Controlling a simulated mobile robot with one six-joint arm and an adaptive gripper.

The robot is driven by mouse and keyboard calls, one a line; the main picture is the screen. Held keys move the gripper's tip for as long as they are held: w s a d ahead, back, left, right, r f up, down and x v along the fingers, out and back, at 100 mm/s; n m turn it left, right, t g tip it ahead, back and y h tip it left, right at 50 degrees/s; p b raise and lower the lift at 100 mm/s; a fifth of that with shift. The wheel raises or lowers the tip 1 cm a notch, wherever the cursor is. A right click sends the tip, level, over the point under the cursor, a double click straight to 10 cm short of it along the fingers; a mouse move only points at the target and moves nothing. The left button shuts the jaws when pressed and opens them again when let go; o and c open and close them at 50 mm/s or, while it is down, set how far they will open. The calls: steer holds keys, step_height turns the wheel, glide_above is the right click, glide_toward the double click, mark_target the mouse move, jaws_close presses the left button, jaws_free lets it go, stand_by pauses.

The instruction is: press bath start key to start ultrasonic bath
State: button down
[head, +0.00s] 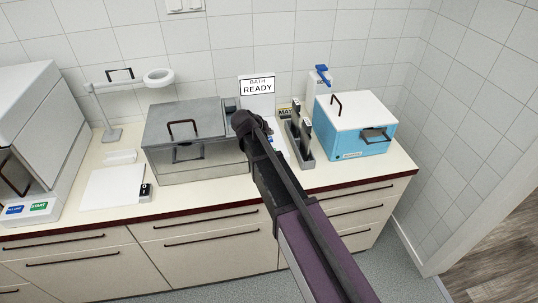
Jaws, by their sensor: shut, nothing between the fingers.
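The ultrasonic bath appears to be the grey steel box (164,133) with a lid and dark handles on the counter. My gripper (244,124), at the dark end of my arm, is over the area by the bath's right end. It is shut and holds nothing, but its fingertips are hard to make out against the dark wrist. My arm hides most of the space right of the bath. A small blue patch shows there, but I cannot read a start key or see contact.
A blue box with a white lid (355,135) and a grey rack (306,155) stand to the right. A white machine (45,115) with blue and green keys stands far left. A white plate (112,187) and a ring stand (112,134) are left of the bath.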

steer(key=shift+f+b, duration=3.05)
steer(key=shift+f, duration=0.35)
steer(key=shift+f+b, duration=0.85)
steer(key=shift+r, duration=0.2)
steer(key=shift+r+p, duration=0.7)
steer(key=shift+p, duration=0.15)
steer(key=shift+r+p, duration=2.5)
steer(key=shift+p, duration=0.05)
steer(key=s+d+f+m+g+y, duration=0.1)
steer(key=s+d+g, duration=0.3)
steer(key=s+d, duration=0.7)
steer(key=s+d+f+m+g+y, duration=0.1)
steer(key=s+d+f+g+y, duration=0.2)
steer(key=s+d, duration=0.9)
steer(key=shift+s+f+m+g+y, duration=0.35)
steer(key=shift+s+f, duration=0.5)
steer(key=shift+s, duration=0.4)
